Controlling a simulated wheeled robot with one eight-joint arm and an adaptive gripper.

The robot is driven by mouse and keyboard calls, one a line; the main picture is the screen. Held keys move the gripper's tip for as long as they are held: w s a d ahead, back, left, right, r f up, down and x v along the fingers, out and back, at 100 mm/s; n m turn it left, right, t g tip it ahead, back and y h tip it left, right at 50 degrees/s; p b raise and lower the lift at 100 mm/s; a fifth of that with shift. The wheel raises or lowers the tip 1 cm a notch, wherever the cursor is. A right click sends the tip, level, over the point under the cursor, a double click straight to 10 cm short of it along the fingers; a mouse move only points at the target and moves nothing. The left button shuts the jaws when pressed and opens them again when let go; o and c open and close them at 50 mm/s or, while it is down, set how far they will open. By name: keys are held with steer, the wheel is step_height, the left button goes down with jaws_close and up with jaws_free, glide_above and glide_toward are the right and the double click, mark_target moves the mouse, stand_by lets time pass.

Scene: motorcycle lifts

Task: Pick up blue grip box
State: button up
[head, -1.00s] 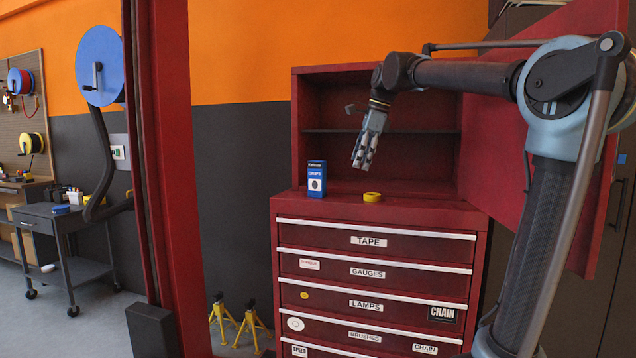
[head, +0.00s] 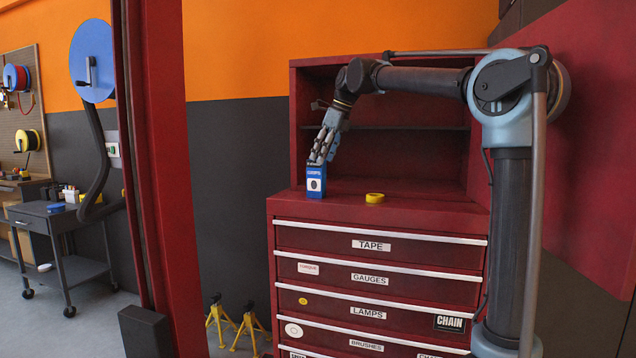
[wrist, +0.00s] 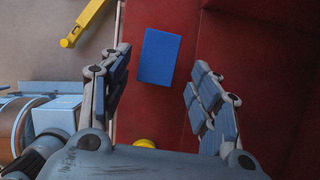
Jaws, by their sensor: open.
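The blue grip box (head: 316,183) stands upright on top of the red tool cabinet, near its left front edge. A white label with a dark oval shows on its front. My gripper (head: 322,160) is right above the box, with its fingers pointing down and covering the top of the box in the head view. In the wrist view the blue top of the box (wrist: 158,57) lies ahead, in line with the gap between my open fingers (wrist: 160,95). No finger visibly touches the box there, and nothing is held.
A yellow tape roll (head: 375,198) lies on the cabinet top (head: 430,205) to the right of the box. The open red hutch (head: 400,155) stands behind. A red post (head: 160,180) rises at left. Yellow stands (head: 252,325) are on the floor.

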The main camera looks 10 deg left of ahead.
mark_target(312, 180)
steer(key=x, duration=1)
steer(key=shift+s+a+f, duration=0.1)
steer(key=shift+s+a, duration=0.05)
steer(key=shift+a, duration=0.05)
steer(key=c, duration=1.2)
